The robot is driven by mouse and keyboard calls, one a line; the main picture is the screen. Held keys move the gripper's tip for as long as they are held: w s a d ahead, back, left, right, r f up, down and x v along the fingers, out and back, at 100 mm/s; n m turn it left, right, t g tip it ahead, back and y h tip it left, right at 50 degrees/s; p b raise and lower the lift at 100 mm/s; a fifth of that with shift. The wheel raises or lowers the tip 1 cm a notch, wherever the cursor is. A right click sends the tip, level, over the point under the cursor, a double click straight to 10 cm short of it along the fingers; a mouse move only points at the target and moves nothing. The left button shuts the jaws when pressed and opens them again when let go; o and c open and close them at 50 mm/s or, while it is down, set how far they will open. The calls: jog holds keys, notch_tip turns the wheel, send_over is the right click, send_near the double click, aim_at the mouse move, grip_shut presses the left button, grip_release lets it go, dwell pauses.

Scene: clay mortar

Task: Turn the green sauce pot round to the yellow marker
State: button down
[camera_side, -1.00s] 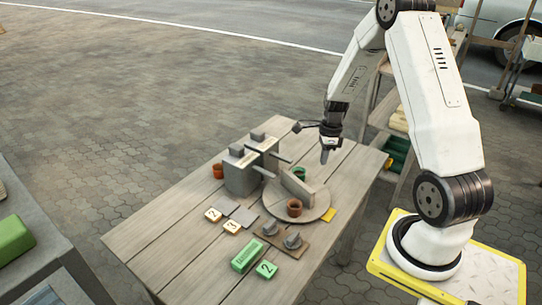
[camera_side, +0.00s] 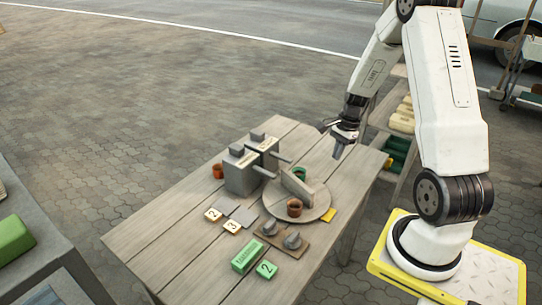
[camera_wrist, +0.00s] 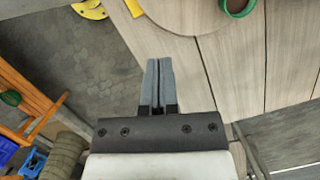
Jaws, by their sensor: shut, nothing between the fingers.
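The green sauce pot (camera_side: 299,174) stands on the round wooden turntable (camera_side: 272,204), on the far side of an upright grey board (camera_side: 298,188). Its lower part is hidden by the board in the side view. The pot's green rim (camera_wrist: 238,12) shows at the top of the wrist view. The yellow marker (camera_side: 329,215) lies on the table at the turntable's right edge; it also shows in the wrist view (camera_wrist: 133,8). My gripper (camera_side: 337,155) is shut and empty, above the table's right part, to the right of the green pot and apart from it.
A brown pot (camera_side: 295,208) stands on the turntable's near side. Grey boxes with handles (camera_side: 242,174) stand to its left, with another brown pot (camera_side: 218,171) beside them. Grey knobs on a board (camera_side: 282,236) and a green block (camera_side: 247,258) lie in front.

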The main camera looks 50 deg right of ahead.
aim_at(313, 198)
jog(key=x, duration=0.9)
jog(key=shift+a+f, duration=0.15)
jog(key=shift+f, duration=0.25)
jog(key=shift+w+a+f, duration=0.1)
jog(key=shift+w+a, duration=0.1)
jog(key=shift+a, duration=0.25)
jog(key=shift+w+a, duration=0.2)
jog(key=shift+a, duration=0.3)
jog(key=shift+w+a, duration=0.15)
jog(key=shift+a, duration=0.3)
jog(key=shift+w+a, duration=0.2)
jog(key=shift+a, duration=0.3)
jog(key=shift+a+m+t, duration=0.15)
jog(key=shift+a+m, duration=0.05)
jog(key=shift+m, duration=0.5)
jog(key=shift+a+m+t, duration=0.15)
jog(key=shift+a+m, duration=0.1)
jog(key=shift+m, duration=0.45)
